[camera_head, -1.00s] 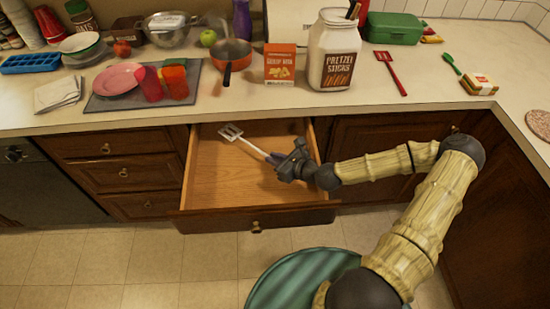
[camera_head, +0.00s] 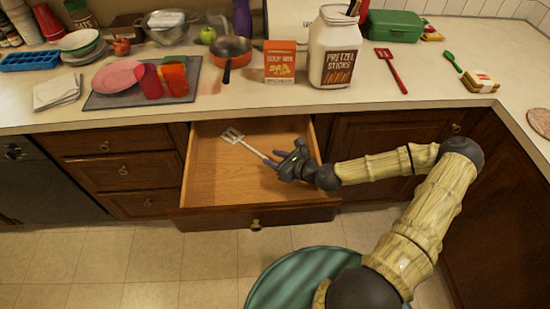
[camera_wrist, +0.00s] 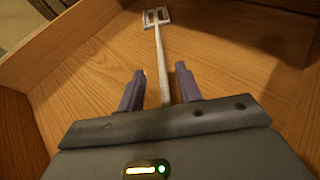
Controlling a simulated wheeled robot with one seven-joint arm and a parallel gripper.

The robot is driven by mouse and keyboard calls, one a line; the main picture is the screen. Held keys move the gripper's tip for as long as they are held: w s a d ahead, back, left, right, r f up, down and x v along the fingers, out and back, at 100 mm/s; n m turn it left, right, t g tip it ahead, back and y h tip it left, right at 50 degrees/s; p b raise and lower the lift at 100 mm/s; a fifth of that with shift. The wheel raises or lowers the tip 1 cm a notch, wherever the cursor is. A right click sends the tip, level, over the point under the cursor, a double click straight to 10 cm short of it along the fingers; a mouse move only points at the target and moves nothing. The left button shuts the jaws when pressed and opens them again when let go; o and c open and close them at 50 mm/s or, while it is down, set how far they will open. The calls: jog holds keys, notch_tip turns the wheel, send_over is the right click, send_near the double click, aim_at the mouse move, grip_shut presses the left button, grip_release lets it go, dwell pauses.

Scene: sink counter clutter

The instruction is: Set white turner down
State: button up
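The white turner (camera_head: 246,146) is in the open wooden drawer (camera_head: 215,185), its slotted head toward the back left. In the wrist view the turner (camera_wrist: 158,50) points away from me, and its shaft runs back between my fingers. My gripper (camera_head: 277,160) is inside the drawer at the handle end. In the wrist view my gripper's fingers (camera_wrist: 159,88) stand apart, with gaps on both sides of the shaft. The turner appears to lie on the drawer bottom. The rear end of its handle is hidden by my gripper body.
The drawer's side walls and front edge surround my gripper. The counter above holds a pretzel jar (camera_head: 335,48), a macaroni box (camera_head: 280,62), an orange pan (camera_head: 231,52) and a red turner (camera_head: 392,70). The left part of the drawer bottom is bare.

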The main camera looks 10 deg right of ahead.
jog(key=shift+r, duration=0.3)
jog(key=v, duration=1.2)
jog(key=shift+r, duration=0.3)
